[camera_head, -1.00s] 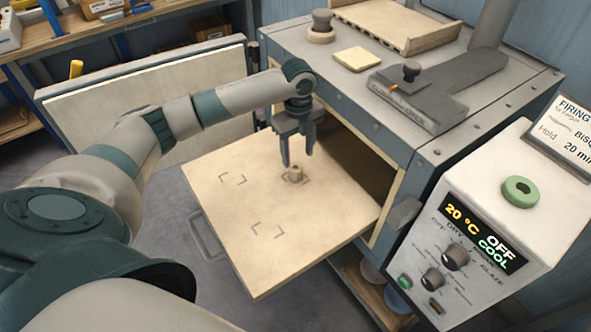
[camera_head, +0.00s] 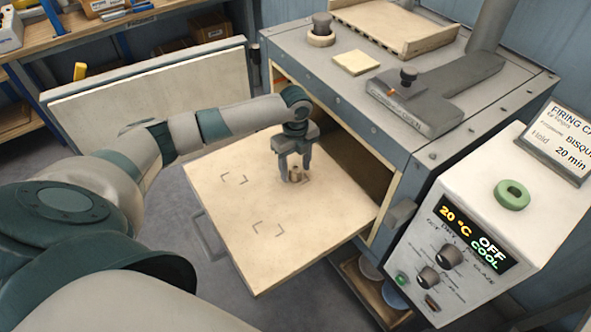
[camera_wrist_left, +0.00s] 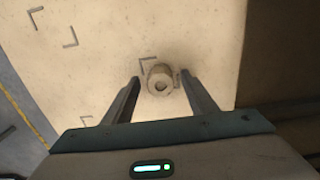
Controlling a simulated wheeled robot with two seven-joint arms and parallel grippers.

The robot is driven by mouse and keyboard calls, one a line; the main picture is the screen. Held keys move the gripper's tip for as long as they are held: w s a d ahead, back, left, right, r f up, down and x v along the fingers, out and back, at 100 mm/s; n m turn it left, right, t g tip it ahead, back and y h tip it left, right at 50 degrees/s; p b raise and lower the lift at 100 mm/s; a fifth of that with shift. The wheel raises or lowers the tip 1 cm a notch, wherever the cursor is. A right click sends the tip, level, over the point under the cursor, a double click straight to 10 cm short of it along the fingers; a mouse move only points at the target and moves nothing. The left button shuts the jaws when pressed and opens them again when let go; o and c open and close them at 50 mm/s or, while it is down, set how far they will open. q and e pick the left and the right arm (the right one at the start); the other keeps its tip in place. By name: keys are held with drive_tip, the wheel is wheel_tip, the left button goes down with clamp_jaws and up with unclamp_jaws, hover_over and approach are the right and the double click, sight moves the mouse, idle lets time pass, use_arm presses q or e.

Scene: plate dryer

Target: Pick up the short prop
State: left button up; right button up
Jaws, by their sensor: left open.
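The short prop (camera_head: 296,173) is a small tan cylinder. It stands upright on the pale pulled-out shelf (camera_head: 240,215), inside a marked corner outline. In the left wrist view the prop (camera_wrist_left: 160,79) shows from above as a round post with a hole in its top. My left gripper (camera_head: 295,178) points down over it and is open. Its fingers (camera_wrist_left: 158,90) lie on either side of the prop in the left wrist view, with gaps on both sides. My right gripper is not in view.
The kiln body (camera_head: 400,150) stands right behind the shelf, its opening dark. Its open door (camera_head: 150,100) is at the left. The shelf's left part has empty corner marks.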

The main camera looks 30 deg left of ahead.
use_arm(q)
drive_tip(key=shift+f, duration=0.3)
drive_tip(key=c, duration=1.2)
drive_tip(key=shift+r, duration=0.1)
drive_tip(key=shift+w+r, duration=0.1)
